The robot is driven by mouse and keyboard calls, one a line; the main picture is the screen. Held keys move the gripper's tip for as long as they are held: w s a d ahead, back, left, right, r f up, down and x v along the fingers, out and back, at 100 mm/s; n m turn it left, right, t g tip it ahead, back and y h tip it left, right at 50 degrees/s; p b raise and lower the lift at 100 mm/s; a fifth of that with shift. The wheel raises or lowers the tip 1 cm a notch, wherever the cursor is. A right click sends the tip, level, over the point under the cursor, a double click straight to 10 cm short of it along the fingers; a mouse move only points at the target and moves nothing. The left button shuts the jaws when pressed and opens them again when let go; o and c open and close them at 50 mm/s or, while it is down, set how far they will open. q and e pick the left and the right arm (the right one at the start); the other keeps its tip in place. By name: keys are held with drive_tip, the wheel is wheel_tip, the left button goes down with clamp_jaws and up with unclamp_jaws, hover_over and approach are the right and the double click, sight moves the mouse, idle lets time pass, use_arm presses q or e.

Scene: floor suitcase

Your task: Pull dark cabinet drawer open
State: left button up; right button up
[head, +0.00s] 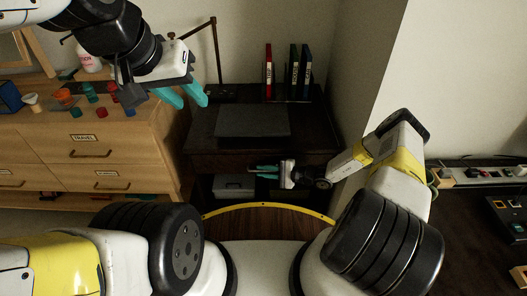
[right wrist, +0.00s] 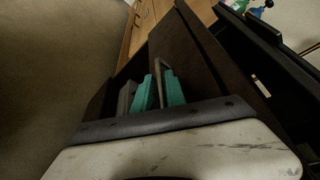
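The dark cabinet (head: 207,146) stands against the back wall in the head view. Its dark drawer front (right wrist: 184,50) shows in the right wrist view, with a thin metal bar handle (right wrist: 159,79). My right gripper (head: 265,171) is at the cabinet front; its teal fingertips (right wrist: 160,88) lie close on both sides of the handle and appear shut on it. The handle is too small to make out in the head view. I cannot tell how far the drawer stands out. My left gripper (head: 195,97) is open and empty, raised left of the cabinet.
A flat dark slab (head: 253,120) and several binders (head: 294,72) sit on the cabinet top. A wooden dresser (head: 95,150) with small items stands left. A wall corner (head: 355,75) is close on the right. A grey box (head: 233,186) sits below the drawer.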

clamp_jaws()
idle(1.3)
